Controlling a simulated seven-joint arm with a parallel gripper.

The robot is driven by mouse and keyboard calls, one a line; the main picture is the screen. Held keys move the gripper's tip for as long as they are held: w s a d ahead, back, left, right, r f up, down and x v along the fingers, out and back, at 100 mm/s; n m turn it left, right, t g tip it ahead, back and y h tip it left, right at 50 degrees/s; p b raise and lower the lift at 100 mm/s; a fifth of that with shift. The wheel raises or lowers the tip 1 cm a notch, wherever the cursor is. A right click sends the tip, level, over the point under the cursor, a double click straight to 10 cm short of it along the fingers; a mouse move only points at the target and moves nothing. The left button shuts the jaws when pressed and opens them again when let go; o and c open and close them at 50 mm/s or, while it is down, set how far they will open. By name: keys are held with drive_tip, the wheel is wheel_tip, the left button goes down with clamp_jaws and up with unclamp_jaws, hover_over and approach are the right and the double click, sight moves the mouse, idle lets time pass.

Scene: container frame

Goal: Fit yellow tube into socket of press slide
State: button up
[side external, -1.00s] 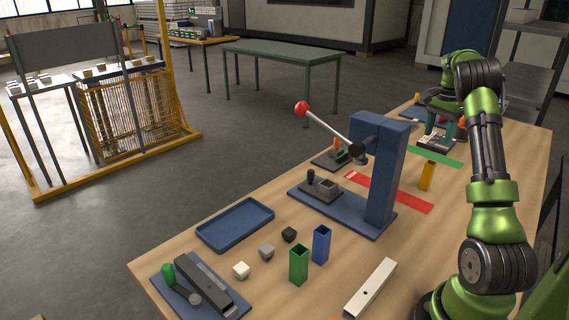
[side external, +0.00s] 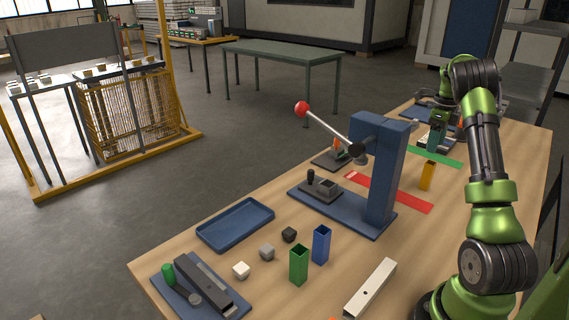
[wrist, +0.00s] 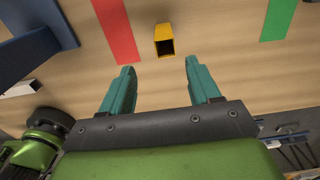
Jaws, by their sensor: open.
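The yellow tube (side external: 427,175) stands upright on the table between the red and green strips. In the wrist view its open square top (wrist: 164,39) shows just beyond the gap between my fingers. My gripper (wrist: 160,68) is open and empty, with its teal fingers apart and not touching the tube. The press (side external: 385,180) is a blue column with a red-knobbed lever. Its slide (side external: 327,188) sits low on the blue base, with a square socket and a black knob.
Green tube (side external: 299,265) and blue tube (side external: 321,245) stand in front of the press. Small blocks (side external: 267,252), a blue tray (side external: 236,223) and a clamp fixture (side external: 201,285) lie left. The red strip (side external: 390,192) runs between press and yellow tube.

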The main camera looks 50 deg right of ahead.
sight(430, 165)
drive_tip(key=f, duration=0.9)
drive_tip(key=shift+d+f, duration=0.25)
drive_tip(key=shift+d, duration=0.15)
clamp_jaws()
drive_tip(key=shift+r, duration=0.1)
